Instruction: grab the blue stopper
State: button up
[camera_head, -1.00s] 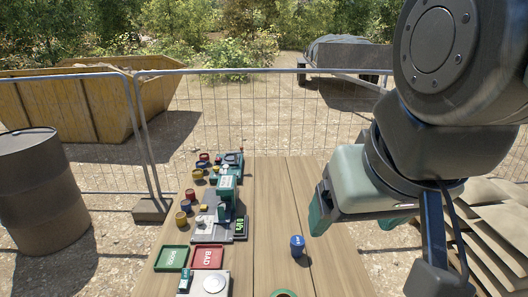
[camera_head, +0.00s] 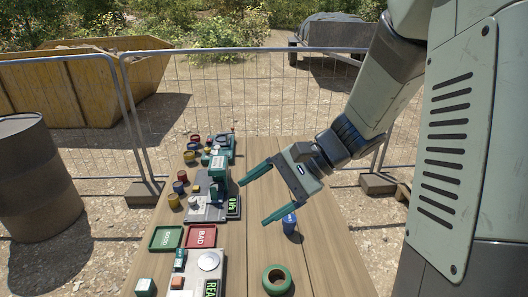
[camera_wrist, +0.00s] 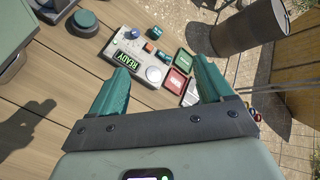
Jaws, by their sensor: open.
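A small blue cylinder with a pale label, which looks like the blue stopper (camera_head: 290,225), stands alone on the wooden table in the head view. One finger of my gripper (camera_head: 253,203) partly overlaps it there. My gripper is open and empty, with its two green fingers spread above the table. In the head view the fingertips point left, past the blue stopper toward the bench devices. In the wrist view the open fingers (camera_wrist: 160,66) frame the READY device, and I cannot make out the blue stopper there.
A green GOOD tray (camera_head: 166,238) and red BAD tray (camera_head: 201,236) lie left of the stopper. A grey READY device (camera_head: 209,262) and green ring (camera_head: 277,280) are in front. Several coloured small cylinders and a scale-like device (camera_head: 212,208) stand behind. The table's right side is clear.

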jog(key=w+d+f+m+t+y, duration=0.3)
jog(key=w+f+m+t+y, duration=0.1)
jog(key=w+f+m, duration=0.3)
jog(key=m+t+h, duration=0.6)
jog(key=m+t, duration=0.7)
jog(key=m, duration=0.3)
send_near(294, 224)
jog(key=x, duration=0.4)
jog(key=shift+r, duration=0.25)
jog(key=x, duration=0.5)
jog(key=shift+w+f, duration=0.1)
jog(key=shift+f, duration=0.05)
jog(key=shift+x, duration=2.7)
jog(key=c, duration=1.1)
